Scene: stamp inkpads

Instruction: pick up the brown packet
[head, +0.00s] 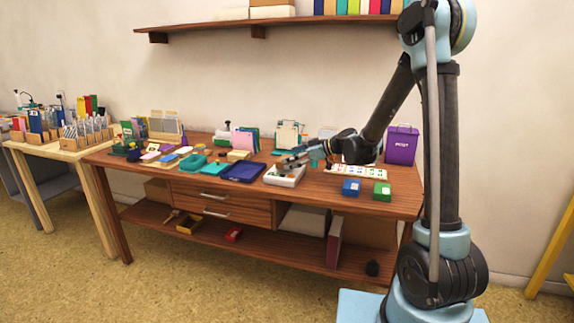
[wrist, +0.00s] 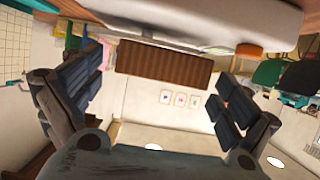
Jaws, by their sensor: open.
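My gripper (head: 292,161) is open above the white tray (head: 284,178) on the wooden table, pointing left in the head view. It hides part of the tray's inside. In the wrist view the fingers of my gripper (wrist: 160,85) are spread wide with nothing between them. I cannot surely make out a brown packet in either view. A small tan block (head: 238,155) lies left of my gripper, behind the dark blue inkpad (head: 243,171); I cannot tell whether it is a packet. The wrist view looks upside down and shows a brown ribbed panel (wrist: 165,62), apparently far off.
A teal inkpad (head: 214,167) lies left of the dark blue one. A blue box (head: 351,187), a green box (head: 382,191) and picture cards (head: 358,171) are to the right. A purple bin (head: 401,145) stands behind.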

